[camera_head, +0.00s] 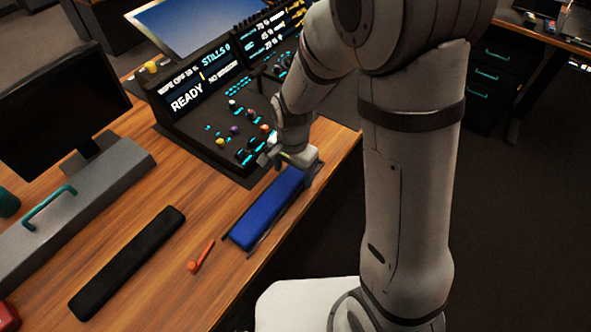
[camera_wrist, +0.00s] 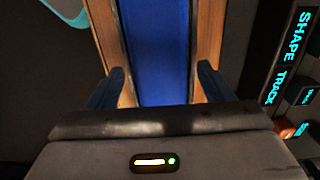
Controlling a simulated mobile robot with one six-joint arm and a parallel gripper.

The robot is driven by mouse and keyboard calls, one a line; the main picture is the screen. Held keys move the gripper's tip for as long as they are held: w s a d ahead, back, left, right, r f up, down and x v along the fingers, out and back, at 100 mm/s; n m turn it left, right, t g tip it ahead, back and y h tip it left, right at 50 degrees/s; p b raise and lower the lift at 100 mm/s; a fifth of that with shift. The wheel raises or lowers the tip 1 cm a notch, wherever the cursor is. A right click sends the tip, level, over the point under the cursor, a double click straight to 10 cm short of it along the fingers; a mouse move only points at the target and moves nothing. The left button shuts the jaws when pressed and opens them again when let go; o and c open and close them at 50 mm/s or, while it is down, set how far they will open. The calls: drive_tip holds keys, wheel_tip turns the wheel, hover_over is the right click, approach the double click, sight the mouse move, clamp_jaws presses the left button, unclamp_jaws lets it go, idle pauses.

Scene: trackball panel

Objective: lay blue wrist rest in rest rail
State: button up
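The blue wrist rest (camera_head: 268,208) lies lengthwise near the front edge of the wooden desk, before the console. Thin dark strips of what looks like the rest rail (camera_head: 258,241) show along its near side and left end; I cannot tell whether it is fully seated. My gripper (camera_head: 293,165) is over the rest's far right end, partly hidden by my arm. In the wrist view the blue rest (camera_wrist: 155,45) runs between the two dark fingers of my gripper (camera_wrist: 160,75). The fingers are spread, with wood showing between them and the rest.
The console (camera_head: 225,110) stands just behind the rest. A black bar (camera_head: 127,262) and an orange-red tool (camera_head: 201,257) lie on the desk to the left. A grey box with a teal handle (camera_head: 75,205) and a dark monitor (camera_head: 60,115) stand farther left.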

drive_tip(key=shift+r, duration=0.1)
wheel_tip(320, 180, up, 12)
drive_tip(key=p, duration=0.2)
drive_tip(key=s+d+r+n+t, duration=0.1)
drive_tip(key=s+d+r+n, duration=0.2)
drive_tip(key=s+d, duration=0.3)
drive_tip(key=s+d+r+n+t, duration=0.1)
drive_tip(key=s+d+r+n, duration=0.2)
drive_tip(key=s+d, duration=0.3)
drive_tip(key=shift+d+r+n, duration=0.35)
drive_tip(key=shift+d+n, duration=0.1)
drive_tip(key=shift+n, duration=0.35)
